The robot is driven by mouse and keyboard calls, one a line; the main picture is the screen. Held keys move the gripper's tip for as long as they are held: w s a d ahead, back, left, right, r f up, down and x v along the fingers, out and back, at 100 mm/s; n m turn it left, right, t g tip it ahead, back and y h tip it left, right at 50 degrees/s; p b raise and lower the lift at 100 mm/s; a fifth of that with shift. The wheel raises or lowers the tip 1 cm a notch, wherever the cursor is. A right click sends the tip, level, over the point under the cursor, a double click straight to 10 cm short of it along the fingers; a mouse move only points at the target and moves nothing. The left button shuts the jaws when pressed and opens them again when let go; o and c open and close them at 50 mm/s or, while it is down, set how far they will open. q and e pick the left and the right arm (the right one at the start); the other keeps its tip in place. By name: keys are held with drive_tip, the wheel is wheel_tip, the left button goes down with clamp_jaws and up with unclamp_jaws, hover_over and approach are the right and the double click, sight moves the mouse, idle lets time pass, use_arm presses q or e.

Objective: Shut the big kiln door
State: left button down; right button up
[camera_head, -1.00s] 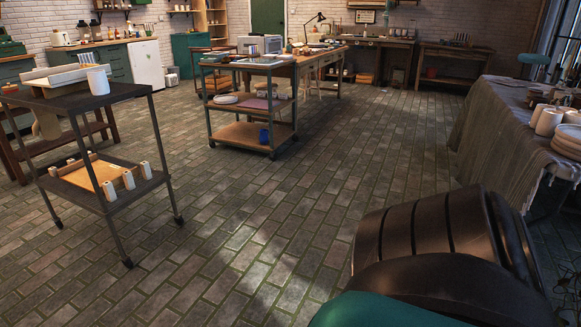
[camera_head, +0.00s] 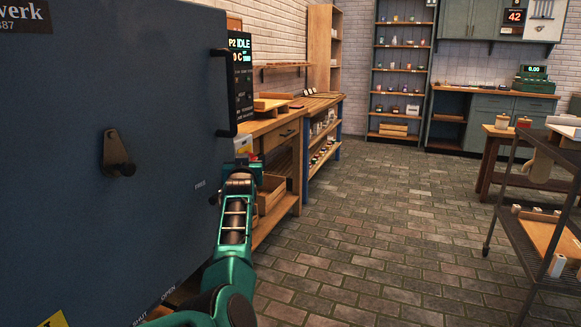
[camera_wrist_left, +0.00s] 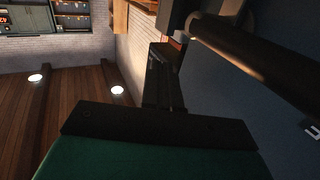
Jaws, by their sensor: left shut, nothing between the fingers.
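The big kiln door (camera_head: 105,215) is a large dark blue-grey panel filling the left of the head view. A black vertical bar handle (camera_head: 232,95) is near its right edge, and a dark lever (camera_head: 117,155) is on its face. I cannot tell how far the door stands open. My left gripper (camera_head: 238,180) is shut and empty, just below the handle beside the door's right edge. In the left wrist view, the door (camera_wrist_left: 270,110) is at the right, with the dark handle bar (camera_wrist_left: 255,60) passing close to the gripper (camera_wrist_left: 164,75). Contact cannot be told. My right gripper is out of view.
A kiln display (camera_head: 241,70) reading IDLE shows past the door's edge. A wooden workbench (camera_head: 290,118) runs along the wall behind my left arm. A dark cart (camera_head: 535,240) stands at the right. The brick floor (camera_head: 370,240) between them is clear.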

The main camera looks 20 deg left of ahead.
use_arm(q)
drive_tip(key=d+b, duration=0.1)
drive_tip(key=d, duration=0.9)
drive_tip(key=shift+w, duration=0.15)
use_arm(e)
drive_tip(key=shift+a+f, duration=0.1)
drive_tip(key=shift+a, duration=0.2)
use_arm(q)
drive_tip(key=shift+d+f, duration=0.1)
drive_tip(key=shift+f, duration=0.05)
